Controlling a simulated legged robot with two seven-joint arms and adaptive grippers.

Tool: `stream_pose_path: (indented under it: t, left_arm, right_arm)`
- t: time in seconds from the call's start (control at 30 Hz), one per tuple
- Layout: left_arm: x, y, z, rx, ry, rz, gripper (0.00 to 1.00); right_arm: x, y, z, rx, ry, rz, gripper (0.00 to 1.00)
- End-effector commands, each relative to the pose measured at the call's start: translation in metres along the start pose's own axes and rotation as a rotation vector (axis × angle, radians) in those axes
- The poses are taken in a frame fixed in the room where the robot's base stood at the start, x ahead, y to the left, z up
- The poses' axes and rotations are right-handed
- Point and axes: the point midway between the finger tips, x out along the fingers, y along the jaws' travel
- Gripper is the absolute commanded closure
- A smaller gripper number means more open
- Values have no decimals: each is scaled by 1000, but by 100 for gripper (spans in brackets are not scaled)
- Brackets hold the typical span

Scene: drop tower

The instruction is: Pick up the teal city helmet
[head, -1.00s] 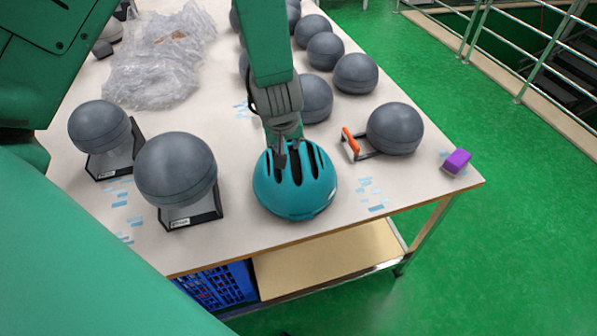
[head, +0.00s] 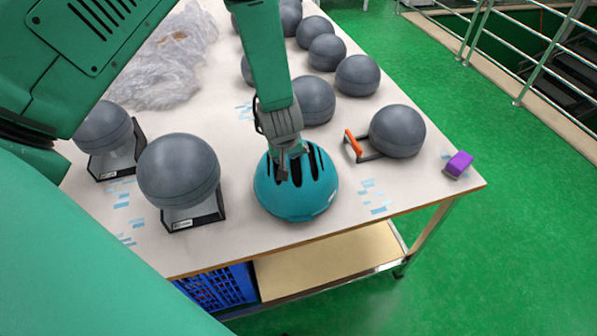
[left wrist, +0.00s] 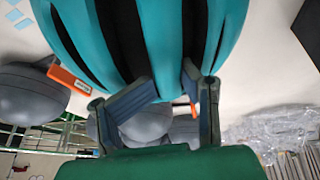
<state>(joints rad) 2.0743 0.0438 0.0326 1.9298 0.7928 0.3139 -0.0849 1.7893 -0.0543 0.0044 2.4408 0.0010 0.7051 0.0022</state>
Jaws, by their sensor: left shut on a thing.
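The teal city helmet (head: 296,200) sits near the front edge of the table, its dark vents facing up. It also fills the top of the left wrist view (left wrist: 160,35). My left gripper (head: 289,170) reaches down onto the top of the helmet. In the left wrist view its two fingers (left wrist: 168,100) go into the vents and are shut on the shell between them. The fingertips are partly hidden by the shell. I cannot tell whether the helmet is clear of the table. My right gripper is not in view.
Grey headforms on stands (head: 178,170) are left of the helmet. A grey ball with an orange-handled frame (head: 397,131) is to the right, near a purple block (head: 458,164). Several more grey balls (head: 357,75) and clear plastic wrap (head: 165,65) lie behind.

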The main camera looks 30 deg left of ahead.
Motion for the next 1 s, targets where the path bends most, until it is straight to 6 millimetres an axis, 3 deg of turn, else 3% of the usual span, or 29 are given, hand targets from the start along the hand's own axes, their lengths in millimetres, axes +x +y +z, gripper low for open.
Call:
stream_pose_path:
  t: [0.37, 0.47, 0.8, 1.0]
  left_arm:
    - [-3, 3, 0, 3, 6, -4, 100]
    - [-13, 4, -5, 4, 9, -3, 100]
    - [-76, 11, -31, 4, 11, -1, 100]
    - [-92, 12, -37, 2, 6, -3, 100]
  right_arm:
    - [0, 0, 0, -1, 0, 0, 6]
    - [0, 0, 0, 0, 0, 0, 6]
    - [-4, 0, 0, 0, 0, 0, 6]
    - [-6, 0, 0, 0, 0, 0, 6]
